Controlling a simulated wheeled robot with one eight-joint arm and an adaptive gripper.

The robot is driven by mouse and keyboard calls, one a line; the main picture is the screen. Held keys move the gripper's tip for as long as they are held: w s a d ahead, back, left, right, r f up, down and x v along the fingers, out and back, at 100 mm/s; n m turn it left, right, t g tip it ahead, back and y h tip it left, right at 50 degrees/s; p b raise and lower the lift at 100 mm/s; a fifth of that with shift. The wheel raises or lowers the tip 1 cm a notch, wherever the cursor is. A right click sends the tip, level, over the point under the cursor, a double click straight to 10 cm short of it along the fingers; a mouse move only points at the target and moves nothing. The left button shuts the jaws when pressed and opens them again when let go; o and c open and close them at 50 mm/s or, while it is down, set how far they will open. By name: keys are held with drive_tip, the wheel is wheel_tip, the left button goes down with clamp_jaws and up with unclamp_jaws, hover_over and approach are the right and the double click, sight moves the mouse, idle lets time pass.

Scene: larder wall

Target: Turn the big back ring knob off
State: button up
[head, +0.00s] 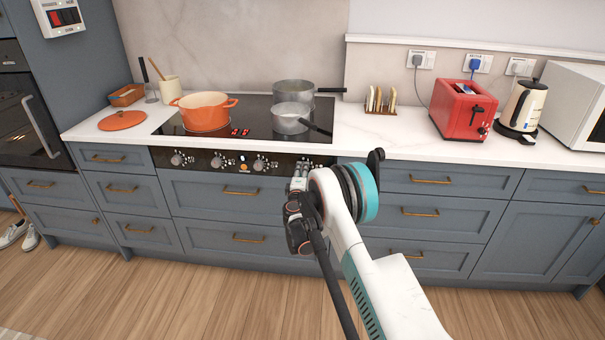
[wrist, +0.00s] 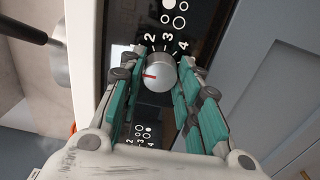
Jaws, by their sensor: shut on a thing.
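The hob's control panel (head: 203,161) is the black strip below the cooktop, with a row of silver knobs. My gripper (head: 298,180) is at the right end of this row and hides the knob there. In the wrist view, my gripper (wrist: 160,68) is shut on a round silver knob (wrist: 159,77), one finger on each side. The knob's red mark points left in that view. Printed digits 2, 3 and 4 and ring symbols show beside it. I cannot tell from the symbols for certain which ring this knob serves.
An orange pot (head: 205,113) and two grey pans, the back one (head: 293,91) and the front one (head: 290,121), stand on the black cooktop (head: 255,107). Red lights (head: 240,132) glow on it. A red toaster (head: 463,111) and a kettle (head: 522,107) stand to the right.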

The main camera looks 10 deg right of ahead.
idle(0.4)
drive_tip(key=o, duration=1.1)
drive_tip(key=shift+s, duration=0.1)
drive_tip(key=v, duration=1.1)
drive_tip(key=shift+s+a, duration=0.2)
drive_tip(key=shift+s, duration=0.15)
